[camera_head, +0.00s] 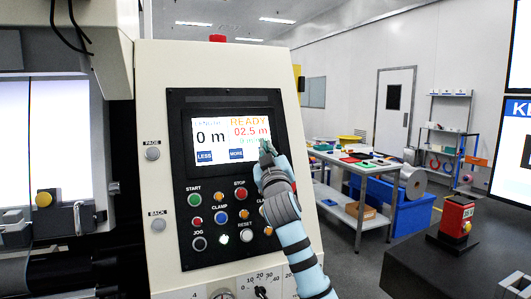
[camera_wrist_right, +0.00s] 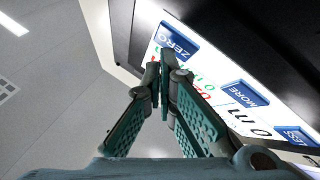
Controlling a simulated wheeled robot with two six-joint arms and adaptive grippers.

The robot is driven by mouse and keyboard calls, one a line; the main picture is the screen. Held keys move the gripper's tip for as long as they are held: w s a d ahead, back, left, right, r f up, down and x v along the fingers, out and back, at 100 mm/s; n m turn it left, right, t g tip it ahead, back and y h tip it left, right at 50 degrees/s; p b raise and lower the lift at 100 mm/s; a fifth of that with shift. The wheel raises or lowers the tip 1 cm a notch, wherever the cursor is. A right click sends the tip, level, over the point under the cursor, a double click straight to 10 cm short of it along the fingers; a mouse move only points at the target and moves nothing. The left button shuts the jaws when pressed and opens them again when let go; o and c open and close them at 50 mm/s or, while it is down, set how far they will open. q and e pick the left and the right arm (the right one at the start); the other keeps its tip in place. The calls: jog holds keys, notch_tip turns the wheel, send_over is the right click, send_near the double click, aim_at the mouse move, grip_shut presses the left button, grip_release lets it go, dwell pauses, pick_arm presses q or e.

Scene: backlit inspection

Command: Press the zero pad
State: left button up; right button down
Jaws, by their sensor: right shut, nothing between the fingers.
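The control panel's screen (camera_head: 222,138) is lit and shows READY, 0 m and 02.5 m. The LESS pad (camera_head: 205,156) and the MORE pad (camera_head: 236,154) sit along its lower edge. The blue zero pad (camera_wrist_right: 179,41) shows in the right wrist view, at the end of the row past the MORE pad (camera_wrist_right: 244,93); in the head view my right gripper covers its place. My right gripper (camera_head: 265,146) is shut and empty, its tips at the screen's lower right corner. In the wrist view its tips (camera_wrist_right: 164,62) appear just beside the zero pad; I cannot tell whether they touch.
Below the screen are several buttons, including green START (camera_head: 194,199) and red STOP (camera_head: 240,194). PAGE (camera_head: 153,153) and BACK (camera_head: 158,224) buttons are on the left of the panel. A workbench (camera_head: 352,166) stands behind on the right.

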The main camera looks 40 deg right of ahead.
jog(key=shift+w+d+f, duration=0.1)
jog(key=shift+w+f, duration=0.05)
jog(key=shift+w, duration=0.15)
dwell(0.7)
dwell(0.3)
jog(key=shift+s+a+r, duration=0.25)
jog(key=shift+s, duration=0.4)
jog(key=shift+s+r, duration=0.1)
jog(key=s, duration=0.1)
jog(key=s+a+r+p, duration=0.1)
jog(key=s, duration=0.2)
jog(key=shift+s+a+r, duration=0.15)
jog(key=shift+a+r, duration=0.05)
jog(key=shift+r, duration=0.2)
dwell(0.6)
